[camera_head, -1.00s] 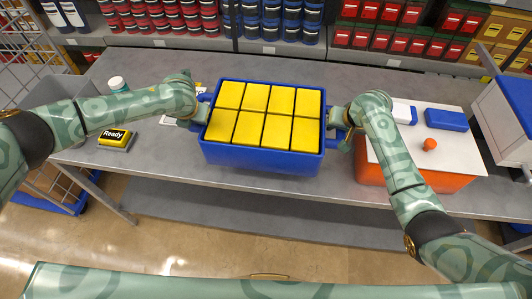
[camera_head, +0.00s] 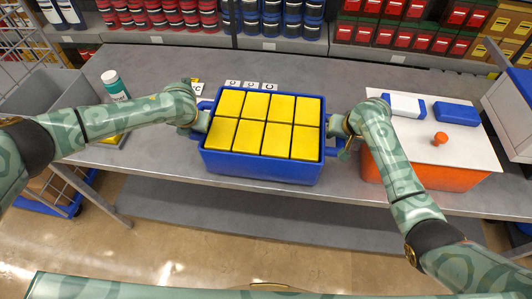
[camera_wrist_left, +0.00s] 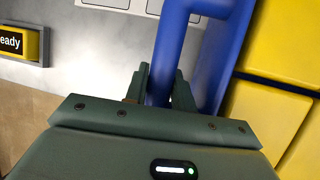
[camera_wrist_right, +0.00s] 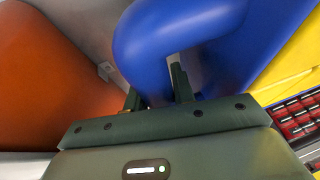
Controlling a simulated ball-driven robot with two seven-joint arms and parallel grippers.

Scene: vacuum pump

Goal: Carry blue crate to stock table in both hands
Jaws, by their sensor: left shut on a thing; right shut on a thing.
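The blue crate (camera_head: 262,166) is in the middle of the head view, filled with several yellow boxes (camera_head: 251,138). Its front wall reaches over the front edge of the grey table (camera_head: 150,65); I cannot tell whether its base touches the top. My left gripper (camera_head: 201,122) is shut on the left handle, a blue bar between the fingers in the left wrist view (camera_wrist_left: 158,85). My right gripper (camera_head: 339,128) is shut on the right handle, seen in the right wrist view (camera_wrist_right: 150,50). The crate looks about level.
To the right, an orange box (camera_head: 435,177) has a white top bearing an orange knob (camera_head: 440,138) and a blue block (camera_head: 457,114). White cards (camera_head: 251,85) lie behind the crate. Stocked shelves line the back.

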